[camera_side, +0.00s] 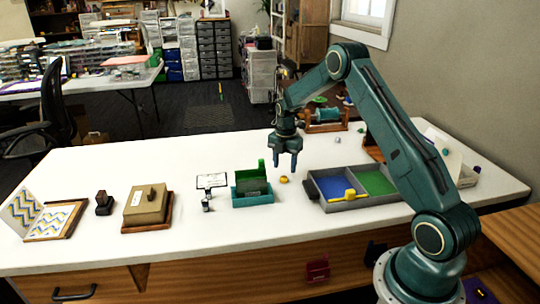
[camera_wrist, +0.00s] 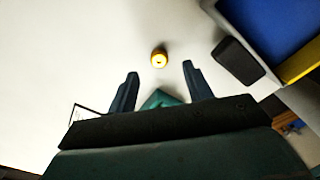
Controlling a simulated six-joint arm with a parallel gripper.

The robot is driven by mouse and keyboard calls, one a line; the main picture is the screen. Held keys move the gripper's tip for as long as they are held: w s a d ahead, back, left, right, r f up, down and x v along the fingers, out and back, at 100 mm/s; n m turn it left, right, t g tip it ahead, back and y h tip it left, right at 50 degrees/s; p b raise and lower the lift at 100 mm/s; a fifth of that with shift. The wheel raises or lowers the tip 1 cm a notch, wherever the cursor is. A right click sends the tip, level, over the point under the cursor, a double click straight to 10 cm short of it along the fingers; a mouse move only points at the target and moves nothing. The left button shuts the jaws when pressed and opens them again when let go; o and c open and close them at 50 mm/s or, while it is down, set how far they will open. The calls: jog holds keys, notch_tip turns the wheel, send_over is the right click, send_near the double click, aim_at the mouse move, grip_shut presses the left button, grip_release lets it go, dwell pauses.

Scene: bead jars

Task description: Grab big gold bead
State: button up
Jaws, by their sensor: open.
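The gold bead (camera_side: 284,179) lies on the white table, between the teal box and the grey tray. In the wrist view the gold bead (camera_wrist: 159,58) shows a dark hole and lies beyond the fingertips, roughly centred between them. My gripper (camera_side: 288,168) is above the table and points down near the bead. In the wrist view my gripper (camera_wrist: 160,68) has its two fingers wide apart with nothing between them. The bead appears apart from both fingers.
A grey tray (camera_side: 337,207) with blue and green compartments and a yellow scoop (camera_side: 350,194) stands close on the right. A teal box (camera_side: 253,199) with a green piece stands on the left. The table in front of the bead is clear.

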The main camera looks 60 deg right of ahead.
aim_at(283, 177)
jog(key=shift+f, duration=2.45)
jog(key=c, duration=1.1)
jog(key=shift+o, duration=0.2)
jog(key=shift+w+r, duration=0.1)
jog(key=shift+r, duration=0.05)
notch_tip(283, 177, up, 20)
